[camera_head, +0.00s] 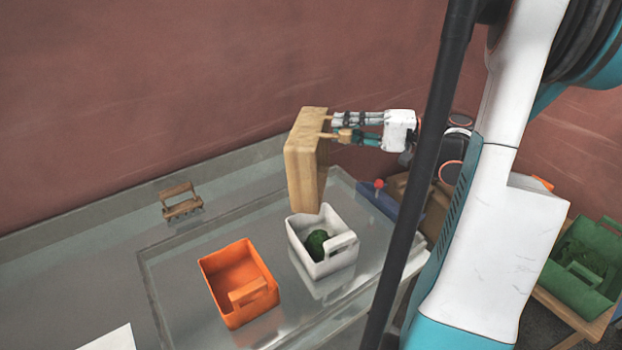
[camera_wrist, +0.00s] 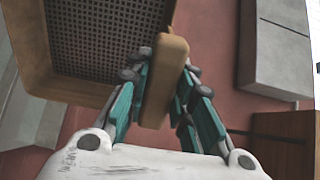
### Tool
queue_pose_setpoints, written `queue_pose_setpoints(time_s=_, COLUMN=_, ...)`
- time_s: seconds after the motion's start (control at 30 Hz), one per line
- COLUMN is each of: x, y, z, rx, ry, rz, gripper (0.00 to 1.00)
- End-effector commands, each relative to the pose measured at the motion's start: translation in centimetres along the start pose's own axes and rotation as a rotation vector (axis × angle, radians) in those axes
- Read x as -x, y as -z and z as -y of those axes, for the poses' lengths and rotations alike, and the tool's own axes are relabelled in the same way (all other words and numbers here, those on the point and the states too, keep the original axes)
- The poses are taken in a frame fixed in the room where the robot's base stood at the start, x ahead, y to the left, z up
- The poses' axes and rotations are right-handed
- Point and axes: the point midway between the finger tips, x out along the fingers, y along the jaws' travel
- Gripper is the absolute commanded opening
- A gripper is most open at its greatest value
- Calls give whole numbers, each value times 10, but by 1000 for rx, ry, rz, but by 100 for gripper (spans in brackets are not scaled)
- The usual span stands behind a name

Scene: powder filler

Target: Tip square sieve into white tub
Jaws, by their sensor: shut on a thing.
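The square sieve (camera_head: 303,168) is a wooden frame, tilted steeply onto its side above the white tub. In the wrist view its dark mesh (camera_wrist: 105,40) shows, and I see no contents on the visible part. My gripper (camera_head: 336,128) is shut on the sieve's wooden handle (camera_wrist: 165,80), with a finger on each side. The white tub (camera_head: 322,258) stands upright on the glass-like surface, just below the sieve. A dark green lump (camera_head: 317,243) lies in the tub. The sieve's lower edge overlaps the tub's back rim in the picture; I cannot tell whether they touch.
An orange tub (camera_head: 238,280) stands left of the white tub. A small wooden rack (camera_head: 180,201) is at the back left. A blue object with a red knob (camera_head: 379,184) lies right of the sieve. A green crate (camera_head: 585,262) is at far right.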

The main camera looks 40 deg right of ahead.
Motion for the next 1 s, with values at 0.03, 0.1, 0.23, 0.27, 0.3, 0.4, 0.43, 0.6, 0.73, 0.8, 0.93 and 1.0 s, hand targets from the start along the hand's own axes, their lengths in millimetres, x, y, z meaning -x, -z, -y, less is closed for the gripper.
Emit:
queue_pose_setpoints(time_s=0.03, x=0, y=0, z=-1, rx=0, ry=1, rz=0, gripper=0)
queue_pose_setpoints(time_s=0.1, x=0, y=0, z=-1, rx=0, ry=1, rz=0, gripper=0)
queue_pose_setpoints(time_s=0.23, x=0, y=0, z=2, rx=0, ry=-22, rz=0, gripper=0)
queue_pose_setpoints(time_s=0.27, x=0, y=0, z=4, rx=0, ry=-37, rz=0, gripper=0)
queue_pose_setpoints(time_s=0.3, x=0, y=0, z=7, rx=-1, ry=-64, rz=0, gripper=0)
queue_pose_setpoints(time_s=0.4, x=0, y=0, z=12, rx=0, ry=-148, rz=0, gripper=0)
queue_pose_setpoints(time_s=0.43, x=0, y=0, z=13, rx=0, ry=-172, rz=0, gripper=0)
queue_pose_setpoints(time_s=0.6, x=0, y=-1, z=18, rx=0, ry=-315, rz=2, gripper=0)
queue_pose_setpoints(time_s=0.73, x=0, y=-1, z=21, rx=1, ry=-431, rz=3, gripper=0)
queue_pose_setpoints(time_s=0.8, x=0, y=-1, z=23, rx=2, ry=-495, rz=2, gripper=0)
queue_pose_setpoints(time_s=0.93, x=0, y=-1, z=27, rx=2, ry=-622, rz=3, gripper=0)
queue_pose_setpoints(time_s=1.0, x=0, y=-1, z=30, rx=3, ry=-695, rz=3, gripper=0)
